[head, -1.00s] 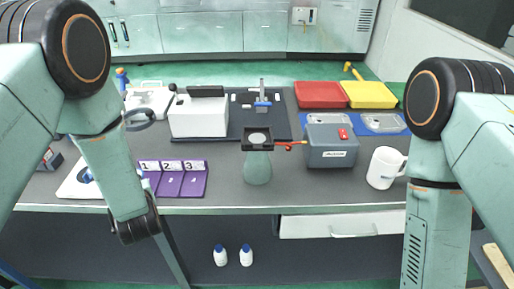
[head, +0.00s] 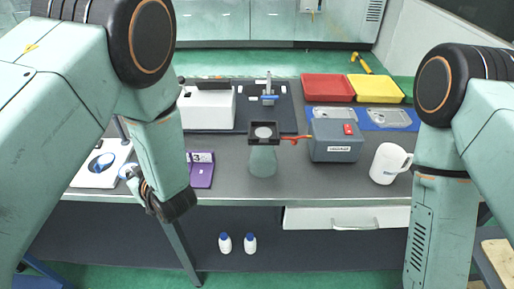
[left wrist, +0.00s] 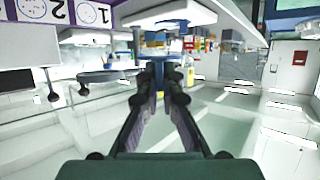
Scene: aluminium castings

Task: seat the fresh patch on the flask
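The greenish glass flask (head: 263,161) stands upright on the bench near its front edge. A black square frame with a pale round disc (head: 263,132) sits over its mouth. I cannot tell whether this disc is a patch. The purple board (head: 201,172) shows its number 3; my left arm hides the rest. In the left wrist view, part of this board (left wrist: 75,12) appears upside down. My left gripper (head: 132,176) is left of the board, beside the white tray, well away from the flask. Its fingers (left wrist: 164,75) converge at small blue and pale shapes; a grip is unclear. My right gripper is out of view.
A white tray (head: 85,178) with a dark-blue oval lies at left. A grey box (head: 336,148) with a red lever stands right of the flask, then a white mug (head: 388,163). Red (head: 328,87) and yellow (head: 375,88) trays are behind. Bare bench lies before the flask.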

